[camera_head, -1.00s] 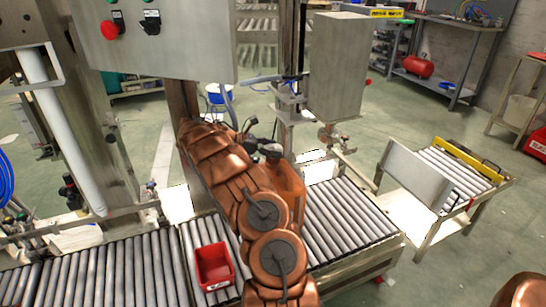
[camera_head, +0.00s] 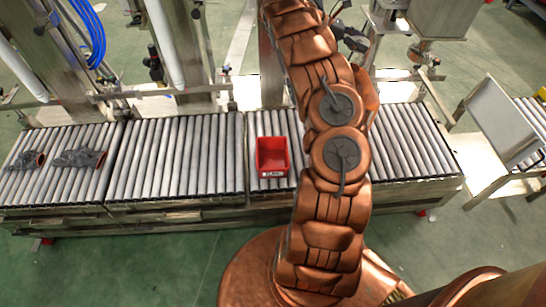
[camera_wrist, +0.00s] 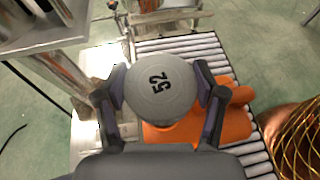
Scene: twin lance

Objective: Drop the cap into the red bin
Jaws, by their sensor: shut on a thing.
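My gripper (camera_wrist: 161,88) is shut on a round grey cap (camera_wrist: 160,100) marked 52, with a dark finger on each side of it in the wrist view. An orange container (camera_wrist: 228,125) lies directly behind the cap there; I cannot tell whether the two touch. In the head view my gripper (camera_head: 346,38) is at the top, beyond my arm, and the cap cannot be made out. The orange container (camera_head: 368,95) is mostly hidden behind my arm. The red bin (camera_head: 272,171) stands upright on the rollers, just left of my arm, and looks empty.
The roller conveyor (camera_head: 180,155) runs across the view, with clear rollers left of the bin. Dark crumpled pieces (camera_head: 78,157) lie at its left end. Metal posts and machine frames stand behind it. A grey panel (camera_head: 502,122) stands at the right.

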